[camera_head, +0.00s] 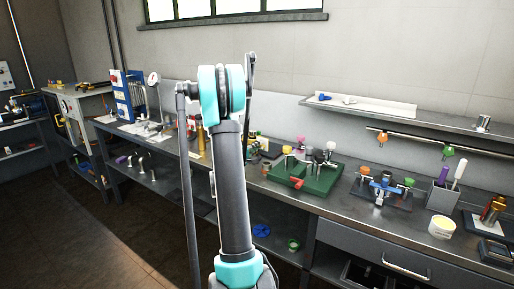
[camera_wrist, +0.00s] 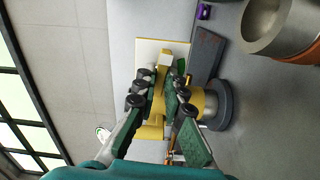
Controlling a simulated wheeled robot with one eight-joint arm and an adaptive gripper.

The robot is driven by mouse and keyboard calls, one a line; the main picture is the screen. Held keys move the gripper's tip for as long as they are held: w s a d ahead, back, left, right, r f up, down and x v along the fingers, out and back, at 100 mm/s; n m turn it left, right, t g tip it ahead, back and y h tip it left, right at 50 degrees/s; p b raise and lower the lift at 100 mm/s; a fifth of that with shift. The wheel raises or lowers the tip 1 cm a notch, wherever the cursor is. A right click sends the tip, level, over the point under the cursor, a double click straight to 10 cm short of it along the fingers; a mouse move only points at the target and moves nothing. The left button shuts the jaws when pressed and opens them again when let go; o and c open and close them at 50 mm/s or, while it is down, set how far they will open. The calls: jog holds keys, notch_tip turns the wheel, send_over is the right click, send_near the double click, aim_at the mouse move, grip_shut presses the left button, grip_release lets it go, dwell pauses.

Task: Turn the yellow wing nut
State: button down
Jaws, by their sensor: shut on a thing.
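In the wrist view, which is turned on its side, my gripper (camera_wrist: 161,92) reaches over a yellow fitting. Its two dark-jointed, green-padded fingers are closed in on both sides of the yellow wing nut (camera_wrist: 158,102). The fingers and pads hide part of the nut, so its wing angle is hard to read. Yellow parts of the fitting (camera_wrist: 152,132) show beyond the fingers, and a dark grey round base (camera_wrist: 220,105) is to their right. In the head view my own arm covers the gripper and the nut.
A wide metal cylinder (camera_wrist: 268,22) stands near the fitting in the wrist view. In the head view, a green plate (camera_head: 315,181) with several knobs and a blue-handled valve (camera_head: 384,187) sit on the bench to the right. A shelf (camera_head: 420,115) is above them.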

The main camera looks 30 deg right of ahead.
jog(key=shift+n, duration=0.7)
jog(key=c, duration=1.6)
grip_release()
jog(key=v, duration=1.2)
jog(key=shift+f, duration=0.15)
